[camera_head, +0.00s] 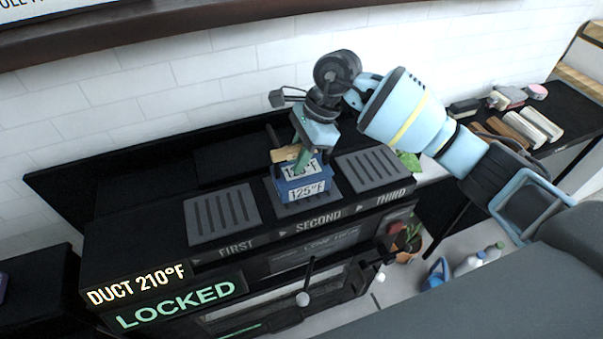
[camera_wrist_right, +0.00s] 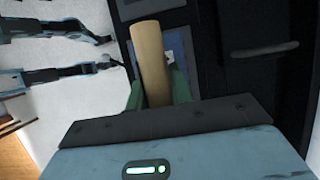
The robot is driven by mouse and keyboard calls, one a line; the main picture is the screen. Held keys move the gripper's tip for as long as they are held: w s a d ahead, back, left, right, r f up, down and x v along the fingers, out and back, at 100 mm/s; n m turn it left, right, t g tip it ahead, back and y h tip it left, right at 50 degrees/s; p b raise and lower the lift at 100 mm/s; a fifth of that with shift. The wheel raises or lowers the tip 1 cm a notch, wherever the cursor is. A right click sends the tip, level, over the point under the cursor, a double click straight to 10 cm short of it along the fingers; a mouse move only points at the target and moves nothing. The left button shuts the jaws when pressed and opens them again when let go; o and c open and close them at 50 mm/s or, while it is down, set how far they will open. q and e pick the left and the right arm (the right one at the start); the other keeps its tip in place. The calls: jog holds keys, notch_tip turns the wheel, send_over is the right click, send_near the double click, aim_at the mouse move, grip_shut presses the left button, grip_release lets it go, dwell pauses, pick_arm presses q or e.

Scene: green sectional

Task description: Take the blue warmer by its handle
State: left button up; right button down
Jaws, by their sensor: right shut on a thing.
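The blue warmer (camera_head: 305,187) carries white labels reading 125°F and sits at the middle grate marked SECOND. Its tan wooden handle (camera_head: 284,154) sticks up at its back left. My right gripper (camera_head: 302,158) is over the warmer, its green fingers pointing down at the handle. In the right wrist view the handle (camera_wrist_right: 151,62) stands between the green fingers (camera_wrist_right: 156,90), shut on it. A bit of the blue warmer (camera_wrist_right: 172,62) shows behind the handle. I cannot tell whether the warmer touches the grate. My left gripper is not clearly visible in the head view.
The FIRST grate (camera_head: 222,214) and THIRD grate (camera_head: 374,171) are bare. The black unit's front reads DUCT 210°F and LOCKED (camera_head: 180,303). A side table (camera_head: 565,121) at right holds rolls and small items. Bottles (camera_head: 470,263) and a plant (camera_head: 408,238) stand low at right.

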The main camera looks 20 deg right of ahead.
aim_at(295, 146)
jog(key=shift+r, duration=0.35)
jog(key=shift+w+r, duration=0.1)
jog(key=shift+r, duration=0.6)
notch_tip(295, 146, up, 2)
jog(key=shift+r, duration=0.2)
jog(key=s+a+r+b, duration=0.1)
jog(key=s, duration=1.5)
jog(key=shift+s+r, duration=0.1)
